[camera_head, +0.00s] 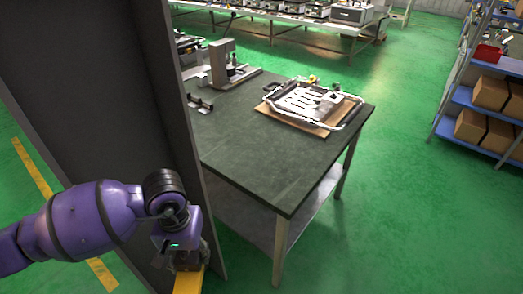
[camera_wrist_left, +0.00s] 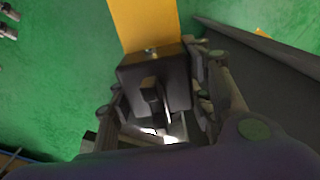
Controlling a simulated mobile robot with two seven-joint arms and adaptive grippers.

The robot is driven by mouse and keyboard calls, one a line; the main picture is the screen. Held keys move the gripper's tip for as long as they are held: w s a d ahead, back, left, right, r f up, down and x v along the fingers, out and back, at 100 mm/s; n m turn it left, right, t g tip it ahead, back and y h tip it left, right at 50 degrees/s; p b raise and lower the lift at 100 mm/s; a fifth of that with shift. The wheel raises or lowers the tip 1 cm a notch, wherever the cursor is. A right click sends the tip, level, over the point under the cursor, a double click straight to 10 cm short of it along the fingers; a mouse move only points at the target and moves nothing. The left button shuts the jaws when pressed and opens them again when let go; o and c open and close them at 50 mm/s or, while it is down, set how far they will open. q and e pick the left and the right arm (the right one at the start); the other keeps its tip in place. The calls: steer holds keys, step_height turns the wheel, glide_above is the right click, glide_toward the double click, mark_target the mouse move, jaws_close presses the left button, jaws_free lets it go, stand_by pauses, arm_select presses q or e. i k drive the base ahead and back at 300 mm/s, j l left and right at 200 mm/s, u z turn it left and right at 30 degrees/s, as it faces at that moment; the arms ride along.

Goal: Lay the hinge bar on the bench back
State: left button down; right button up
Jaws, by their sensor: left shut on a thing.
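My left gripper (camera_head: 187,252) is low at the left of the head view, in front of the bench and beside a tall dark panel. It is shut on a yellow bar (camera_head: 187,283), which I take to be the hinge bar. In the left wrist view the fingers of the gripper (camera_wrist_left: 158,100) close on a dark block at the end of the yellow bar (camera_wrist_left: 145,25). The bar's far end is cut off. The dark-topped bench (camera_head: 265,165) stands to the right of the panel, apart from the bar. My right gripper is not in view.
The tall dark panel (camera_head: 95,75) stands between my left arm and the bench's left side. A heating element assembly (camera_head: 310,103) lies on a wooden board at the bench's right. A metal fixture (camera_head: 221,65) stands at the back. The bench's front is clear.

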mark_target(256, 156)
steer(key=i+l, duration=0.2)
steer(key=l, duration=0.15)
steer(key=i+l, duration=0.15)
steer(key=l, duration=0.15)
steer(key=i+l, duration=0.2)
steer(key=l, duration=0.15)
steer(key=i+l, duration=0.2)
steer(key=l, duration=0.15)
